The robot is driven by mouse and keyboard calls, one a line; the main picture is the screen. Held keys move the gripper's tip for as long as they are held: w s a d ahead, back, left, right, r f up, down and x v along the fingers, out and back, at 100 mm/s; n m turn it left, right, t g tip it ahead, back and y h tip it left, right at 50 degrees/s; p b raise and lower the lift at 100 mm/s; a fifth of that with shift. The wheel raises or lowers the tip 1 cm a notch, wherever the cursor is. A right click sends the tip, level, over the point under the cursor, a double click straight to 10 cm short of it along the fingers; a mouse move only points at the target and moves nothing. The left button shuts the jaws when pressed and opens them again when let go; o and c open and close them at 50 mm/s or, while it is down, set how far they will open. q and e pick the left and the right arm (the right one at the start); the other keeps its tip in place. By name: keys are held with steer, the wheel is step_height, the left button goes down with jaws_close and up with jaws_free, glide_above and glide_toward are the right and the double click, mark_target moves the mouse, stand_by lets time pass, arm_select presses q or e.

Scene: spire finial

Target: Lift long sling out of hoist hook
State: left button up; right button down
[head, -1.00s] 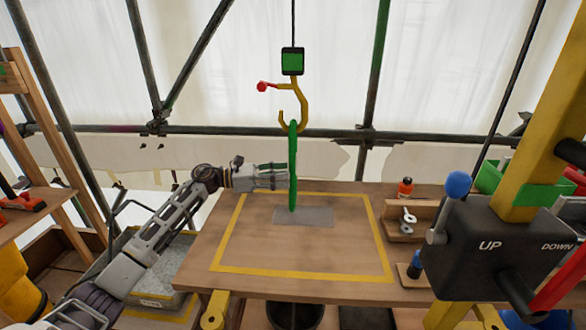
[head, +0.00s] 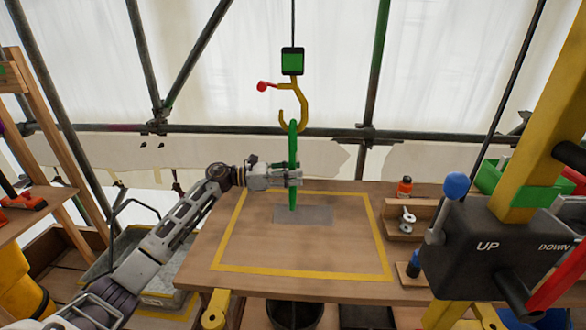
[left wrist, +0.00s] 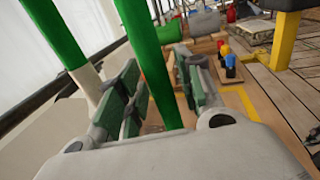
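The long green sling (head: 292,150) hangs from the yellow hoist hook (head: 304,100) as a narrow upright loop. Its lower end is just above or at the grey plate on the table; I cannot tell if it touches. My left gripper (head: 291,176) is at the sling's middle, well below the hook. In the left wrist view the sling (left wrist: 152,62) runs between the two green-padded fingers of the gripper (left wrist: 165,90). The fingers look apart, with a gap to the right finger. My right gripper is not in view.
The wooden table (head: 330,245) has a yellow taped outline and a grey plate (head: 303,215). The hook carries a red-tipped lever (head: 263,86) under a green block (head: 292,61). An UP/DOWN control box (head: 490,250) stands at right. An orange bottle (head: 405,187) stands at the table's back right.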

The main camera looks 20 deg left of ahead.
arm_select(q)
jaws_close()
steer(key=shift+r, duration=0.15)
